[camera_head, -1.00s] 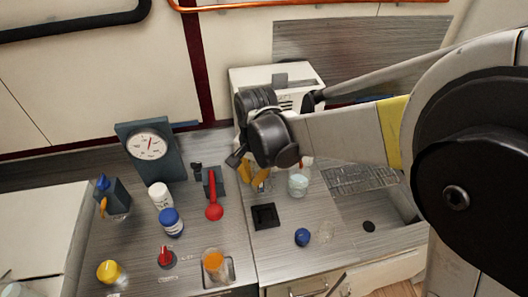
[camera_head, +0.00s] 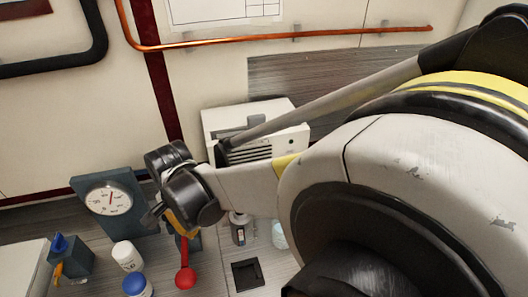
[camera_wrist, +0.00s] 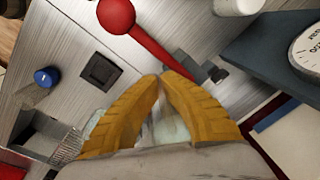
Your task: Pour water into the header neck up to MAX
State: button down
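My gripper (camera_wrist: 159,77) has two yellow fingers whose tips meet in the wrist view. A pale, translucent thing (camera_wrist: 170,126) shows in the gap behind the tips; I cannot tell what it is or that it is held. In the head view my gripper (camera_head: 182,226) hangs above the counter, beside the red-knobbed lever, partly hidden by my wrist. A small grey bottle (camera_head: 239,231) stands to its right, and a pale clear jar (camera_head: 279,236) is partly hidden by my arm. I cannot make out the header neck, a MAX mark or any water level.
A dial gauge (camera_head: 110,200) stands at the left. The red-knobbed lever (camera_head: 185,277) is near my gripper. A white bottle (camera_head: 127,257) and a blue-lidded jar (camera_head: 137,286) stand left of it. A black square plate (camera_head: 246,274) lies on the counter. A white louvred box (camera_head: 256,130) is behind.

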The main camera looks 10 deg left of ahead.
jog(key=shift+w+d+r+g+y, duration=0.35)
jog(key=shift+d+r+g+y, duration=0.2)
jog(key=shift+y, duration=0.45)
jog(key=shift+w+d+r+g+y, duration=0.3)
jog(key=shift+d+r+g+y, duration=0.2)
jog(key=shift+y, duration=0.5)
jog(key=shift+w+d+r+g+y, duration=0.4)
jog(key=shift+d+g+y, duration=0.2)
jog(key=shift+y, duration=0.4)
jog(key=shift+d, duration=0.1)
jog(key=shift+r+y+b, duration=0.1)
jog(key=shift+y+b, duration=0.2)
jog(key=shift+w+d+r+g+y+b, duration=0.1)
jog(key=shift+g+y+b, duration=0.3)
jog(key=shift+y, duration=0.2)
jog(key=shift+g+y+b, duration=0.35)
jog(key=shift+y+b, duration=0.35)
jog(key=shift+b, duration=0.15)
jog(key=shift+w+d+n+g+y+b, duration=0.15)
jog(key=shift+n+g+y+b, duration=0.3)
jog(key=shift+b, duration=0.65)
jog(key=shift+s+d+n+g+y+b, duration=0.2)
jog(key=shift+y+b, duration=0.35)
jog(key=shift+b, duration=0.55)
dwell(1.0)
